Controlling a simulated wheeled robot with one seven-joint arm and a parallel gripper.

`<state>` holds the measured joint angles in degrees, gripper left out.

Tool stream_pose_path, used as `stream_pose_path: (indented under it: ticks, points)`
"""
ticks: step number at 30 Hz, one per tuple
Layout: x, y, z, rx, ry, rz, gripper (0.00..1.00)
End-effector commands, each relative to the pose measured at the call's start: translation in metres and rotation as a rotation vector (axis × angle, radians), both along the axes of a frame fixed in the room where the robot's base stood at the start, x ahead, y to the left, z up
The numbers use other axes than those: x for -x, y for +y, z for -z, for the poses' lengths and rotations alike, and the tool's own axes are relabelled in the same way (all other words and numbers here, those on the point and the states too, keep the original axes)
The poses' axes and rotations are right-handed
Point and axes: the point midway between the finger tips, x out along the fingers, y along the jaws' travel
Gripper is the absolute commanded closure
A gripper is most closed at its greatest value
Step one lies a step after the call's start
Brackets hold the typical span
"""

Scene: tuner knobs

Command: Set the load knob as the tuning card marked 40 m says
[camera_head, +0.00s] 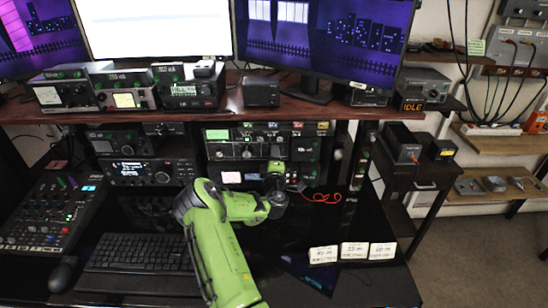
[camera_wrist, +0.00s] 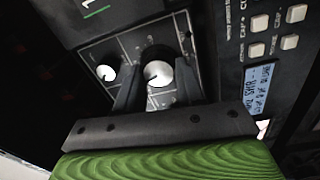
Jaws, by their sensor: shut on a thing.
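My gripper (camera_wrist: 158,92) is at the front panel of a dark tuner. Its two dark fingers are closed on either side of a round knob with a white face (camera_wrist: 158,73). The knob's label cannot be read, and its pointer is not clear. A second white-faced knob (camera_wrist: 105,72) is to its left, untouched. In the head view my gripper (camera_head: 277,172) reaches the equipment below the shelf and hides the knob. Three white cards (camera_head: 323,255), (camera_head: 354,251) and (camera_head: 382,251) stand in a row on the desk. Their small print is too small to read surely.
A small lit display showing SWR (camera_wrist: 260,90) and several white buttons are right of the knob. A keyboard (camera_head: 138,254) and a mixer (camera_head: 50,212) are on the desk's left. A red cable (camera_head: 322,198) lies right of my gripper. A box shows IDLE (camera_head: 413,106).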

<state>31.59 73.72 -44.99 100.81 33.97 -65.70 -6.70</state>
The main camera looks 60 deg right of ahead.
Motion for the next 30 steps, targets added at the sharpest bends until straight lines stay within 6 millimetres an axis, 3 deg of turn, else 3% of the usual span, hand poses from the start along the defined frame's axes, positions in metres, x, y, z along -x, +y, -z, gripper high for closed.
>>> stream_pose_path:
  ticks: [14, 15, 19, 30]
  points:
    - [-0.0003, 0.0004, 0.0014, 0.003, 0.011, -0.001, 0.93]
    - [-0.0003, 0.0004, 0.0014, 0.003, 0.011, -0.001, 0.58]
    - [-0.0002, 0.0003, 0.0011, 0.003, 0.011, -0.001, 0.38]
    - [0.0031, 0.0054, 0.0022, 0.006, 0.009, 0.002, 0.37]
